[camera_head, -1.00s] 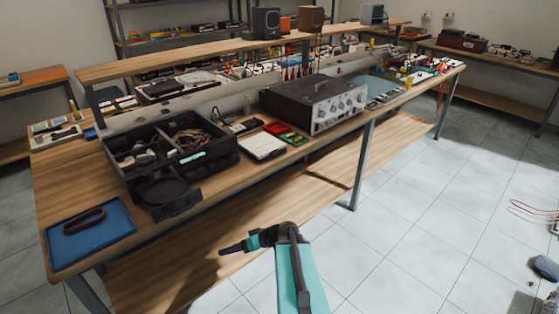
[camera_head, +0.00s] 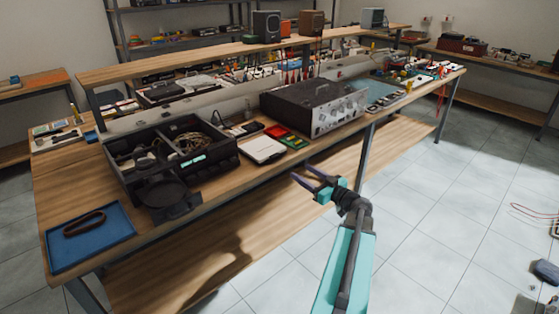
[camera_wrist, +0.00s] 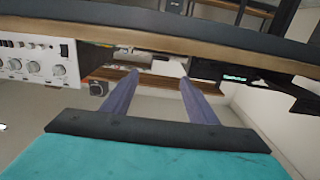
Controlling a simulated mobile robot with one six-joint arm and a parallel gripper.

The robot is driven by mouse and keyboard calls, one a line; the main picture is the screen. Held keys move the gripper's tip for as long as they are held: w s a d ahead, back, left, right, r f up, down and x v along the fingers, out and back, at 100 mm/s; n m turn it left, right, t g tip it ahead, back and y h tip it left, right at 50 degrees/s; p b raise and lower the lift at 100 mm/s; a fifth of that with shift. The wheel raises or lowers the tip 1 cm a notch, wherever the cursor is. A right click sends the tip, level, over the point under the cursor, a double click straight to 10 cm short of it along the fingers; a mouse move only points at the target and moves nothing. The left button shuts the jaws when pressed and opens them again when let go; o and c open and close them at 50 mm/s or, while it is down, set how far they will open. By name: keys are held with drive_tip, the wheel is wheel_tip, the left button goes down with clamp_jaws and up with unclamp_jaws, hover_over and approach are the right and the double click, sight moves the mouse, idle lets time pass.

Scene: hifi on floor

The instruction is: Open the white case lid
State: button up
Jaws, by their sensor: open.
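The white case (camera_head: 262,149) lies flat on the workbench near its front edge, and its lid looks shut. It stands between the black organizer and the black amplifier. My gripper (camera_head: 301,172) is open and empty, in front of the bench edge, below and to the right of the case in the head view. It is apart from the case. In the wrist view, my two gripper fingers (camera_wrist: 160,77) are spread with nothing between them. I cannot clearly make out the case in that view.
The black amplifier (camera_head: 313,104) stands right of the case, with small red and green trays (camera_head: 286,135) between them. The black organizer (camera_head: 170,155) is at left, and a blue tray (camera_head: 90,236) lies farther left. Bare floor (camera_head: 430,215) lies right of the bench.

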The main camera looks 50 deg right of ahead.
sight(276, 157)
idle(0.3)
drive_tip(key=w+p, duration=0.1)
drive_tip(key=w, duration=0.3)
drive_tip(key=w+p, duration=0.1)
drive_tip(key=w, duration=0.4)
drive_tip(key=w+d+p, duration=0.1)
drive_tip(key=w, duration=0.3)
drive_tip(key=shift+w+p, duration=0.3)
drive_tip(key=shift+w, duration=0.1)
drive_tip(key=shift+c, duration=0.3)
clamp_jaws()
drive_tip(key=shift+a, duration=0.2)
